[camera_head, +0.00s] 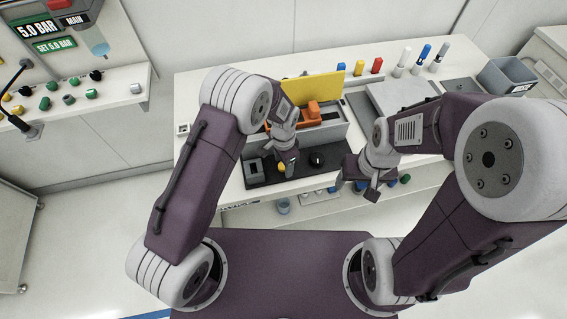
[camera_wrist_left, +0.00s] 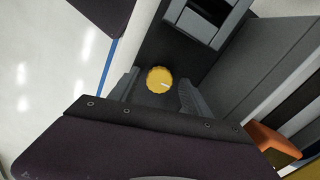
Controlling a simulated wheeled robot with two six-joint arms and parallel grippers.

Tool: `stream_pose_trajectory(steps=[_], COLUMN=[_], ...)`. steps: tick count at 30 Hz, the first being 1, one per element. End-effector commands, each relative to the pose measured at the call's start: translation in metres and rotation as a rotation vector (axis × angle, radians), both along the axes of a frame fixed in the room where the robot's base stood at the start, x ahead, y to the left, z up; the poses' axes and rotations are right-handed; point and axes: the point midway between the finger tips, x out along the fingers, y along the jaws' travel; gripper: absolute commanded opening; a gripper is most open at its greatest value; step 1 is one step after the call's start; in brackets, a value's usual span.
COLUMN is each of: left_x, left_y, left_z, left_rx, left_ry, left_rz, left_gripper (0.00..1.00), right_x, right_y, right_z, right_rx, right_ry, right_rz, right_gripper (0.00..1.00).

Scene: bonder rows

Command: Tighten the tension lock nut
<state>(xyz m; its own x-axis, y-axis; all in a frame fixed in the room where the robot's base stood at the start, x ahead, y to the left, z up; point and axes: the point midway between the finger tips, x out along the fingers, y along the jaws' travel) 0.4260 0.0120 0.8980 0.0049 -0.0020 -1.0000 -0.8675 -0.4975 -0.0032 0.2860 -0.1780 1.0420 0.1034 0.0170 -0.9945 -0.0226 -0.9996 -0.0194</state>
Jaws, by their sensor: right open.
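A yellow round nut (camera_wrist_left: 160,79) with a ribbed edge and a pale mark shows in the left wrist view, on a dark surface. In the head view a small yellow part (camera_head: 282,167) shows beside my left gripper (camera_head: 288,163). In the left wrist view the two fingers of my left gripper (camera_wrist_left: 157,92) stand apart on either side of the nut, with a gap at each side. Whether the fingers are level with it or above it I cannot tell. My right gripper (camera_head: 366,190) is open and empty, in front of the bench's front edge.
A dark plate (camera_head: 325,178) on the white bench carries a black knob (camera_head: 316,159) and a grey block (camera_head: 254,171). Behind stand an orange part (camera_head: 307,115) and a yellow panel (camera_head: 320,87).

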Motion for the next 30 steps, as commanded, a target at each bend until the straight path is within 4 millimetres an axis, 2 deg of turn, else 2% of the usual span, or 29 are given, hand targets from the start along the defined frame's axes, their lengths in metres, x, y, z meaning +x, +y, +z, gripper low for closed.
stream_pose_trajectory(steps=[8, 11, 18, 21, 30], left_x=[-0.001, 0.000, 0.000, -0.001, -0.001], left_y=[0.000, 0.000, 0.000, 0.000, 0.001], left_z=[0.003, 0.019, 0.071, 0.084, 0.090], left_rx=[0.001, 0.000, -0.001, 0.000, 0.001], left_ry=[0.003, -0.001, -0.002, 0.000, 0.002], left_rz=[0.000, 0.000, 0.000, 0.000, 0.000], left_gripper=[0.55, 0.55, 0.55, 0.55, 0.55], right_x=[0.000, 0.000, 0.000, 0.000, 0.000], right_y=[0.000, 0.000, 0.000, 0.000, 0.000], right_z=[-0.001, -0.005, -0.011, -0.012, -0.012], right_rx=[0.000, 0.000, 0.000, 0.000, 0.000], right_ry=[0.000, 0.000, 0.000, 0.000, 0.000], right_rz=[0.000, 0.000, 0.000, 0.000, 0.000], right_gripper=[0.68, 0.68, 0.68, 0.68, 0.68])
